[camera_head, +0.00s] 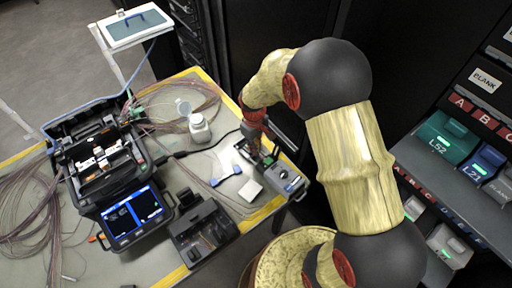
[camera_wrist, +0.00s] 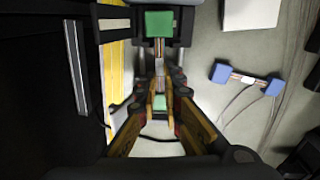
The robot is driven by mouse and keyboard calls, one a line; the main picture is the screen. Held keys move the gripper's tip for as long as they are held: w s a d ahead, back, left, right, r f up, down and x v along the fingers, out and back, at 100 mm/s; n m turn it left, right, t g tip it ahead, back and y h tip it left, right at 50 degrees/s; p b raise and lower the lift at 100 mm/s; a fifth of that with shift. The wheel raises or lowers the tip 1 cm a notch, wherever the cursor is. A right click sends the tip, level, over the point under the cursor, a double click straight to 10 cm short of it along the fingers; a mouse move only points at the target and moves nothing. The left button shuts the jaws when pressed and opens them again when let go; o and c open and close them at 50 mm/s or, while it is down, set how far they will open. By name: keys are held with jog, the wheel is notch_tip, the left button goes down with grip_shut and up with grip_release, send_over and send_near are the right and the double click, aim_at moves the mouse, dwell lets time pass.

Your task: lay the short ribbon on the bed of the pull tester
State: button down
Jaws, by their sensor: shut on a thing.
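My gripper (camera_wrist: 160,90) is shut on the short ribbon (camera_wrist: 158,70), a thin pale strip between two green end blocks. One green block (camera_wrist: 158,24) shows beyond the fingertips, the other lies between the fingers. The pull tester (camera_head: 287,181) is a grey and black device at the table's right edge. My gripper (camera_head: 255,142) points down over its far end, and the ribbon is in line with the tester's bed. In the wrist view the tester's dark end (camera_wrist: 183,28) surrounds the far green block. I cannot tell whether the ribbon touches the bed.
A second piece with blue end blocks (camera_wrist: 245,78) lies beside the tester, near a white pad (camera_head: 250,190). The splicer (camera_head: 100,165), a black case (camera_head: 203,233) and a white bottle (camera_head: 199,128) stand to the left. Loose fibres and cables cover parts of the table.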

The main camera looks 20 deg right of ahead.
jog(key=shift+s+f, duration=0.25)
jog(key=shift+f, duration=0.25)
jog(key=c, duration=2)
grip_release()
jog(key=shift+s+f, duration=0.2)
jog(key=shift+s, duration=0.05)
jog(key=shift+o, duration=0.2)
jog(key=shift+w+f, duration=0.1)
jog(key=shift+w+r, duration=0.3)
jog(key=shift+r, duration=0.05)
